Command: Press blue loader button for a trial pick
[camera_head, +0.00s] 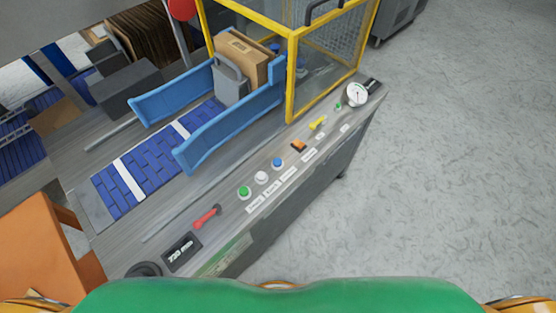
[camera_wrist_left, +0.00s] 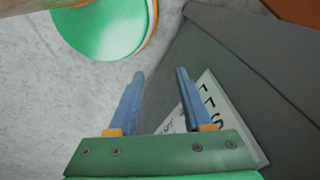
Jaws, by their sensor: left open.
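The blue button (camera_head: 278,162) sits on the front panel of the machine in the head view, next to a white button (camera_head: 261,177) and a green button (camera_head: 244,192). Labels line the edge below them. My left gripper (camera_wrist_left: 156,78) shows in the left wrist view with its two blue fingers apart and nothing between them. It is beside the dark side of the machine, near a white printed label (camera_wrist_left: 212,108). The blue button does not show in that view. Neither gripper shows in the head view.
A red handle (camera_head: 207,216), an orange switch (camera_head: 298,146), a yellow lever (camera_head: 318,124) and a round gauge (camera_head: 356,94) share the panel. A yellow guard frame (camera_head: 291,75) stands behind it, with a cardboard box (camera_head: 242,56) between blue rails. Open floor lies right.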

